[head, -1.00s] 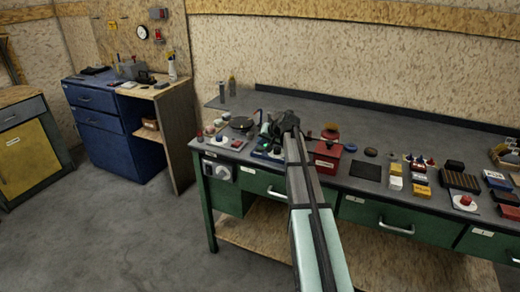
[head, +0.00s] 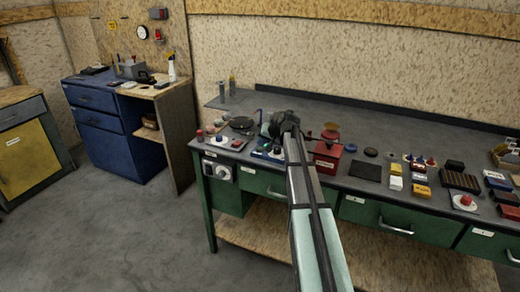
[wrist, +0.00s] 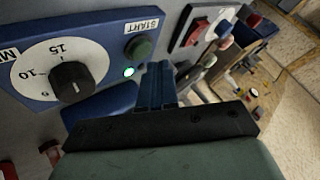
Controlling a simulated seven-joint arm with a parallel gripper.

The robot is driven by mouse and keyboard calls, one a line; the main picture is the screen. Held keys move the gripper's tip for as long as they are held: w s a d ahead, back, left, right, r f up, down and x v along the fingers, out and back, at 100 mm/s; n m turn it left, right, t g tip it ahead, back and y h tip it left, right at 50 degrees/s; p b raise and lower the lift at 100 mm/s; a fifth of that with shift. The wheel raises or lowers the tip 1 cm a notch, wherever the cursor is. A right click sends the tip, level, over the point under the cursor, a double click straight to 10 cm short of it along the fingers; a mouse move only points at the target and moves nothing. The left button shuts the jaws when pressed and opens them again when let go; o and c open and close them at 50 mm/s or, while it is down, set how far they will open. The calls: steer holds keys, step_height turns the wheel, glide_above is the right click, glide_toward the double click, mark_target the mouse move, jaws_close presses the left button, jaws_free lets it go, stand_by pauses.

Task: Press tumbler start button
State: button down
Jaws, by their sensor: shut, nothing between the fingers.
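The tumbler's blue control panel (wrist: 105,50) fills the upper left of the wrist view. It has a white dial (wrist: 60,52) with a black knob, a START label (wrist: 142,25) and a dark green start button (wrist: 139,47). A small lamp (wrist: 129,72) beside the button glows greenish white. My gripper (wrist: 158,68) is shut and empty, its blue fingertips just below and right of the button. I cannot tell whether they touch it. In the head view my gripper (head: 265,139) is over the small blue tumbler (head: 266,153), which the arm partly hides.
A red-button device (wrist: 196,35) stands close beyond the panel. Several small items crowd the bench's right side.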

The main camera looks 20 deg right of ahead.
mark_target(262, 149)
steer(key=shift+f, duration=0.15)
stand_by(0.6)
steer(key=shift+f, duration=0.3)
steer(key=shift+f, duration=0.4)
stand_by(0.7)
steer(key=shift+r, duration=0.85)
steer(key=shift+r, duration=0.1)
steer(key=shift+r, duration=2.4)
